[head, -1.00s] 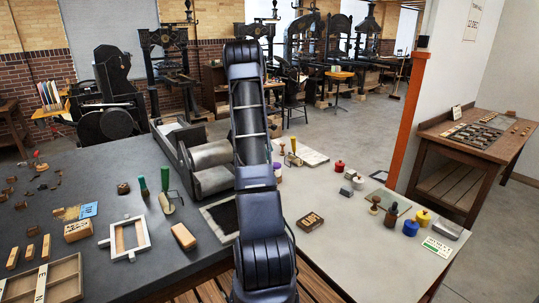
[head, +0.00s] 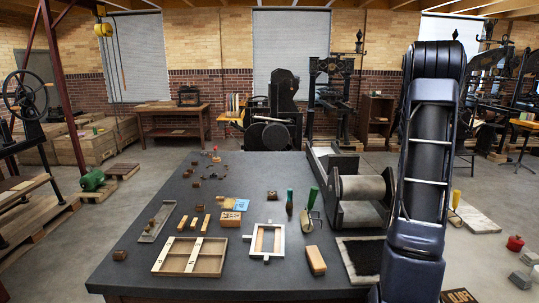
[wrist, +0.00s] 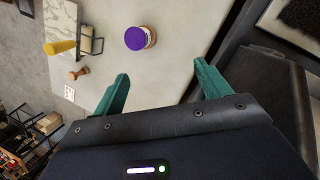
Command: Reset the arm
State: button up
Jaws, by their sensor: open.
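My arm stands raised at the right of the head view, and its end is out of sight there. In the wrist view my gripper (wrist: 160,88) shows two green fingers spread wide apart with nothing between them. Beyond the fingertips, a purple-topped round container (wrist: 137,38) sits on a pale table top (wrist: 185,50). It is apart from the fingers.
A dark table (head: 130,262) holds a roller press (head: 362,188), a white frame (head: 268,240), a wooden tray (head: 190,257) and several small blocks. A yellow-handled tool (wrist: 60,47) lies on the pale top. Open floor (head: 60,250) is at the left.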

jog(key=s+a+r+m+t, duration=0.1)
jog(key=s+a+r, duration=0.3)
jog(key=a, duration=0.3)
jog(key=s+a+r+m+t+y, duration=0.1)
jog(key=s+a+r, duration=0.3)
jog(key=s+a, duration=0.15)
jog(key=s+a+r+m+t, duration=0.1)
jog(key=s+a+r, duration=0.35)
jog(key=a, duration=0.35)
jog(key=s+a+m+t+y, duration=0.1)
jog(key=s+a, duration=0.5)
jog(key=s, duration=0.3)
jog(key=s+a+m+t+y, duration=0.1)
jog(key=s+a+m, duration=0.1)
jog(key=s+a, duration=0.5)
jog(key=shift+s+a+m+t, duration=0.3)
jog(key=shift+s+t, duration=0.1)
jog(key=shift+s, duration=0.65)
